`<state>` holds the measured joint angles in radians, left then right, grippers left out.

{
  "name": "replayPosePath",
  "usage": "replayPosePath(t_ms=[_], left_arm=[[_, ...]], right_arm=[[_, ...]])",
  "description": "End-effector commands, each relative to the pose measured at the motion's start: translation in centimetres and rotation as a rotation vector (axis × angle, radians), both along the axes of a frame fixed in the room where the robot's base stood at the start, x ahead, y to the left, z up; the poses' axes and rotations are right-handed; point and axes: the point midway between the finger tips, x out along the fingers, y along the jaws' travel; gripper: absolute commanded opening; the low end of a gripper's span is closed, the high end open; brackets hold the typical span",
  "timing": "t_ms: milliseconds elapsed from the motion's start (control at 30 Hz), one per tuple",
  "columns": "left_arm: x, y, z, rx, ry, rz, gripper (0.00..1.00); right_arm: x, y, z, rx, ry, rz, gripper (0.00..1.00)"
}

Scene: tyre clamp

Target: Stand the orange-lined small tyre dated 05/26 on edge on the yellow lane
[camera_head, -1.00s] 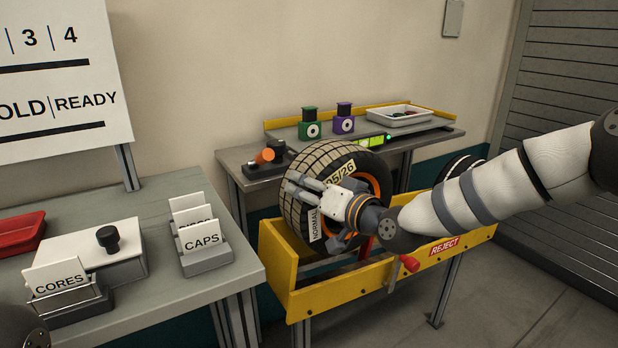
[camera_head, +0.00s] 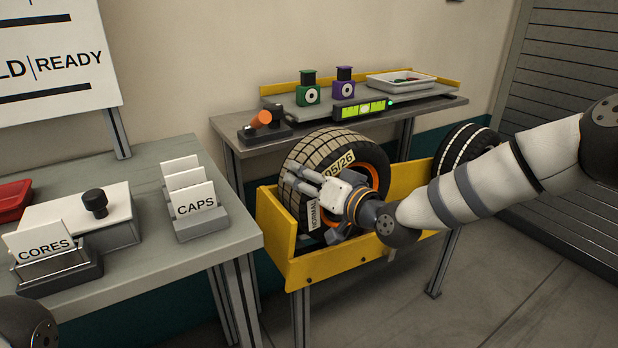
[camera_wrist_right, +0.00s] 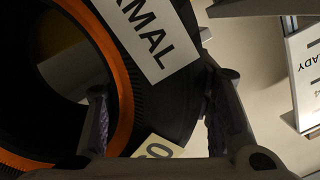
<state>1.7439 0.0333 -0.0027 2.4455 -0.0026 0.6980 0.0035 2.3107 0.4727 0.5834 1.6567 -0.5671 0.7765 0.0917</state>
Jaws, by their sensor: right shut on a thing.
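The orange-lined tyre (camera_head: 310,157), with a 05/26 tag and a NORMAL label on it, is upright on edge inside the yellow lane (camera_head: 330,268). Its lower part is behind the lane's front wall, so I cannot tell whether it touches the lane floor. My right gripper (camera_head: 325,190) is shut on the tyre's wall. In the right wrist view, one finger is at the orange-rimmed opening and the other outside the tyre (camera_wrist_right: 125,85). My left gripper is not in view.
A second, white-striped tyre (camera_head: 462,145) stands at the right, partly behind my right arm. A bench (camera_head: 232,130) behind holds green and purple blocks, a display and a white tray (camera_head: 400,82). A table (camera_head: 150,265) with card holders is at left.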

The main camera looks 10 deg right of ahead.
Motion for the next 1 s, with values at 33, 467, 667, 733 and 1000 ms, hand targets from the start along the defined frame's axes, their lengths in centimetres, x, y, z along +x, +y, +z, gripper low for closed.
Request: replayPosePath(t_ms=[33, 467, 667, 733, 1000], left_arm=[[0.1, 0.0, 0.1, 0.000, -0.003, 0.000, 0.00], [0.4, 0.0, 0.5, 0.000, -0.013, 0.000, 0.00], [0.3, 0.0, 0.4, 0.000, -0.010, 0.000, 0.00], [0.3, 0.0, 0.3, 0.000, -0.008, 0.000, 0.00], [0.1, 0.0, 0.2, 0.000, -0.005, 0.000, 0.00]], right_arm=[[0.1, 0.0, 0.7, -0.001, -0.013, 0.000, 0.00], [0.1, -0.1, 1.2, 0.000, -0.012, 0.000, 0.00], [0.1, -0.1, 0.9, 0.000, -0.012, -0.001, 0.00], [0.1, -0.1, 0.7, -0.001, -0.011, 0.000, 0.00], [0.1, 0.0, 0.3, 0.000, -0.013, -0.001, 0.00]])
